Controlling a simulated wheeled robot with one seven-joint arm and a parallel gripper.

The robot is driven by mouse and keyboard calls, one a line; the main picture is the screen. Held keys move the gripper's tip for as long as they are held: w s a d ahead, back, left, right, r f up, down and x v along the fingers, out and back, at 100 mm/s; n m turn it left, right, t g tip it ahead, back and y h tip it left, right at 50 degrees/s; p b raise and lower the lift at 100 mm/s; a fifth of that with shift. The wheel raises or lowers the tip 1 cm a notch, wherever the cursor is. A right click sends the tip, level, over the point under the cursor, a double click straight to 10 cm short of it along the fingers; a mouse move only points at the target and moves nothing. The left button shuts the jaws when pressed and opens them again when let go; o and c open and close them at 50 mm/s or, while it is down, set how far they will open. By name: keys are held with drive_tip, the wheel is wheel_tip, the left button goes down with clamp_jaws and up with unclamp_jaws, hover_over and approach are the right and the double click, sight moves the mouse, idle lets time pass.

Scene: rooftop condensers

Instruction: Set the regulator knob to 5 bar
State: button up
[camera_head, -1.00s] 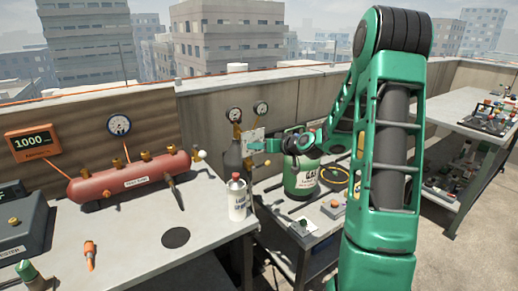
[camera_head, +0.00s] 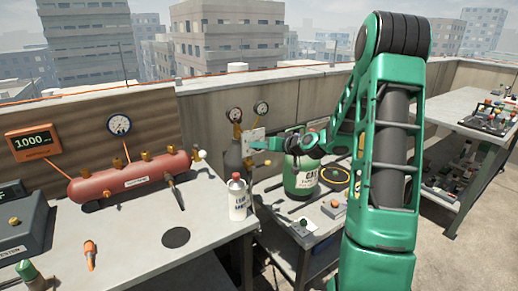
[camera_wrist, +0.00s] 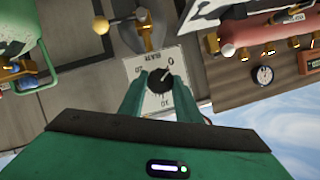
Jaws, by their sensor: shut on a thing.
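The regulator knob (camera_wrist: 159,82) is round and black, on a white dial plate (camera_wrist: 143,64) with printed numbers. The wrist view shows the plate turned, with a 0 near the knob's upper right. A small light mark on the knob seems to point toward the 0, but is too small to read surely. My gripper (camera_wrist: 160,88) is shut on the knob, one green finger on each side. In the head view the plate (camera_head: 257,132) is by the parapet, and my gripper (camera_head: 263,145) reaches it from the right, hiding the knob.
A green gas bottle (camera_head: 300,178) is beneath my arm. A white can (camera_head: 238,200) and red manifold (camera_head: 130,178) are on the left bench.

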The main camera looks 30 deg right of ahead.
drive_tip(key=m+y, duration=0.1)
drive_tip(key=m, duration=0.2)
drive_tip(key=m+t+y, duration=0.1)
drive_tip(key=m+y, duration=0.1)
drive_tip(key=m, duration=0.1)
drive_tip(key=m+t+y, duration=0.1)
drive_tip(key=m, duration=0.2)
drive_tip(key=shift+d+f, duration=0.3)
drive_tip(key=shift+f, duration=0.1)
idle(0.6)
drive_tip(key=o, duration=1.1)
drive_tip(key=shift+c, duration=0.2)
drive_tip(key=shift+s, duration=0.1)
drive_tip(key=f+v, duration=0.1)
drive_tip(key=v, duration=0.9)
drive_tip(key=shift+s+d+r, duration=0.2)
drive_tip(key=shift+d+r, duration=0.05)
drive_tip(key=shift+d, duration=0.05)
